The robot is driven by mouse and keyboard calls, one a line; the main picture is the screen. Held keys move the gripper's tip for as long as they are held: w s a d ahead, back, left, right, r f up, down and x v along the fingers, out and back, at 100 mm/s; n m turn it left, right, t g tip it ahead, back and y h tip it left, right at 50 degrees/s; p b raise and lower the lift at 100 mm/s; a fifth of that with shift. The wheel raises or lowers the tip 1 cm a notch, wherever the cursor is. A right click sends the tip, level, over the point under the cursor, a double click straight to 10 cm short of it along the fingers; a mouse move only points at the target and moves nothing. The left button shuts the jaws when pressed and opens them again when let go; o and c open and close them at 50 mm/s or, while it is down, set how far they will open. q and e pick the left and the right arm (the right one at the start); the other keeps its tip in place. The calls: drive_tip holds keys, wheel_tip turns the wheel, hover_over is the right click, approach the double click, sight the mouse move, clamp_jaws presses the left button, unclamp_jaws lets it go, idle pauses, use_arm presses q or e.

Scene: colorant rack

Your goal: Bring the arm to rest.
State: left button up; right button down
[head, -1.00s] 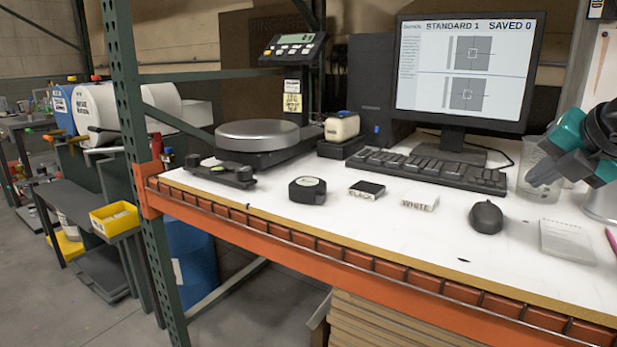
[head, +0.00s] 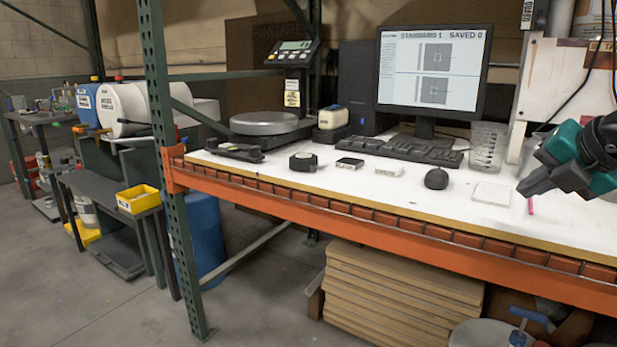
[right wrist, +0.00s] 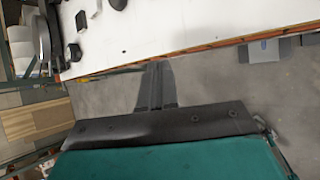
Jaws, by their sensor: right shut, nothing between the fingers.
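My right gripper (head: 535,186) is at the right side of the head view, in teal and dark grey. Its fingers are shut and empty, and they point left and down. It appears above the right part of the white bench top (head: 470,215), apart from the things on it. In the right wrist view the closed fingers (right wrist: 156,85) show against the grey floor, with the bench edge beyond them. My left gripper is not in view.
A green rack post (head: 165,140) stands at the left. Stacked boards (head: 395,295) lie below.

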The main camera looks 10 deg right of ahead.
drive_tip(key=s+a+f+m+t+y, duration=0.1)
drive_tip(key=s+a+f+m+t, duration=0.15)
drive_tip(key=a+f+m, duration=0.6)
drive_tip(key=s+a+f+m+t+y, duration=0.1)
drive_tip(key=s+a+f+m, duration=0.2)
drive_tip(key=f, duration=1.1)
drive_tip(key=s+a+f+m+t+y, duration=0.15)
drive_tip(key=a+f+m, duration=0.25)
drive_tip(key=f+m, duration=0.55)
drive_tip(key=s+a+f+m+g+p, duration=0.1)
drive_tip(key=s+a+f+m+g, duration=0.2)
drive_tip(key=s+a+f, duration=0.65)
use_arm(q)
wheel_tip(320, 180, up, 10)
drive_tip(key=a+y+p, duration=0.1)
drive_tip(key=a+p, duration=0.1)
drive_tip(key=p, duration=1.2)
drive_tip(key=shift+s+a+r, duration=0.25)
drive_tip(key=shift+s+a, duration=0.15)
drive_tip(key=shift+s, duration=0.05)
use_arm(e)
wheel_tip(320, 180, up, 11)
drive_tip(key=d+h, duration=0.1)
drive_tip(key=h, duration=0.1)
drive_tip(key=shift+d+r, duration=0.2)
drive_tip(key=shift+d, duration=0.2)
